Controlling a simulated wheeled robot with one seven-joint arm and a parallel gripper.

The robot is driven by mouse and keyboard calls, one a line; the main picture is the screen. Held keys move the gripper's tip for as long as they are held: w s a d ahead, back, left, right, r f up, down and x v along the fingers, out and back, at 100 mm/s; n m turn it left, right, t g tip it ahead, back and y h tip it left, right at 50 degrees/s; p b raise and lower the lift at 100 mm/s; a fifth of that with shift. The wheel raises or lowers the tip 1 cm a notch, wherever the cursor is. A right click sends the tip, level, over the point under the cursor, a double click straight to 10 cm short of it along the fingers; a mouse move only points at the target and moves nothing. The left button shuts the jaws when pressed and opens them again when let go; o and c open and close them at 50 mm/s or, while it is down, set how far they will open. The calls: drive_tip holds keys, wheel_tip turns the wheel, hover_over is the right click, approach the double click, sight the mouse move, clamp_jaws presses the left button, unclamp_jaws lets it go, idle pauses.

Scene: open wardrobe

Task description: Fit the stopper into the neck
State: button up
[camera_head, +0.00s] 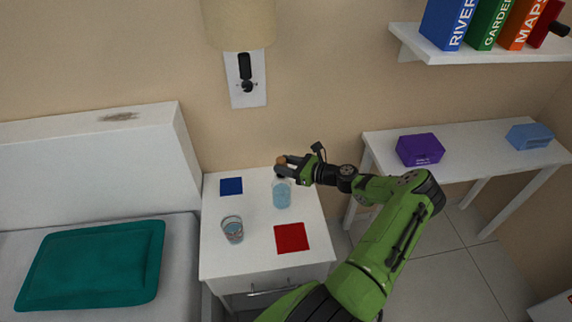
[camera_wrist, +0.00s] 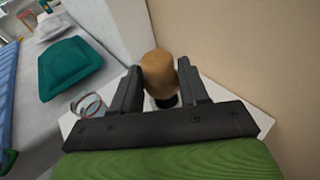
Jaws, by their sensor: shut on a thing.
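The stopper, a brown cork-like knob (camera_wrist: 159,72), sits between the two dark fingers of my gripper (camera_wrist: 158,85) in the wrist view. The fingers are shut on it. In the head view the stopper (camera_head: 281,160) shows at the tip of my gripper (camera_head: 284,168). A clear carafe with light blue liquid (camera_head: 282,195) stands upright on the white nightstand, right below my gripper. The neck is largely hidden by the fingers, so I cannot tell whether the stopper touches it. A dark part shows under the knob in the wrist view.
A glass of water (camera_head: 232,230) stands at the nightstand's (camera_head: 258,258) left front. A blue square (camera_head: 231,186) and a red square (camera_head: 291,238) lie flat on it. A wall lamp (camera_head: 245,75) hangs behind. A side table (camera_head: 470,148) stands to the right.

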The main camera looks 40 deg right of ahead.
drive_tip(key=shift+f+b, duration=0.85)
drive_tip(key=shift+f, duration=0.55)
idle(0.4)
drive_tip(key=o, duration=1.1)
drive_tip(key=p+v, duration=0.2)
drive_tip(key=v, duration=1.3)
drive_tip(key=shift+s+p, duration=0.35)
drive_tip(key=shift+s, duration=0.05)
drive_tip(key=shift+w+r, duration=0.1)
